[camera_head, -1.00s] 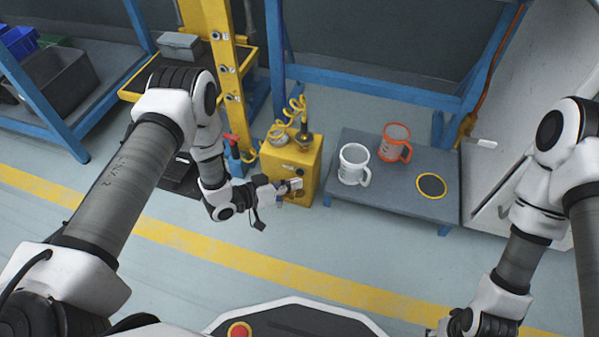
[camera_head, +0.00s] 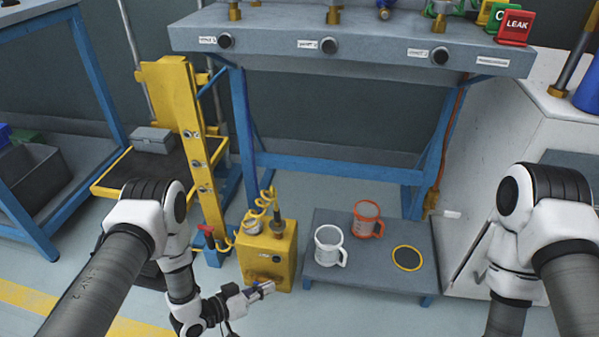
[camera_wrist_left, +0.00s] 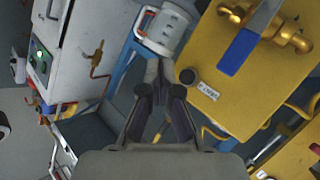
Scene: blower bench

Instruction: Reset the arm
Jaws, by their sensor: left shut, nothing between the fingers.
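My left gripper (camera_head: 266,288) is shut and empty, low in front of the yellow box (camera_head: 280,262). In the left wrist view its fingers (camera_wrist_left: 160,92) meet at the tips, with the yellow box (camera_wrist_left: 225,90) close to their right. A brass valve (camera_wrist_left: 290,38) with a blue lever (camera_wrist_left: 240,50) shows on that box. My left arm (camera_head: 100,280) comes in from the lower left and bends at the wrist. My right arm (camera_head: 545,240) is at the right; its gripper is out of the picture.
A low grey platform (camera_head: 330,280) holds a white mug (camera_head: 328,246), an orange mug (camera_head: 367,219) and a dark disc with a yellow rim (camera_head: 408,258). A grey workbench (camera_head: 380,62) stands behind. A yellow post (camera_head: 185,120) and a blue rack (camera_head: 105,90) are at the left.

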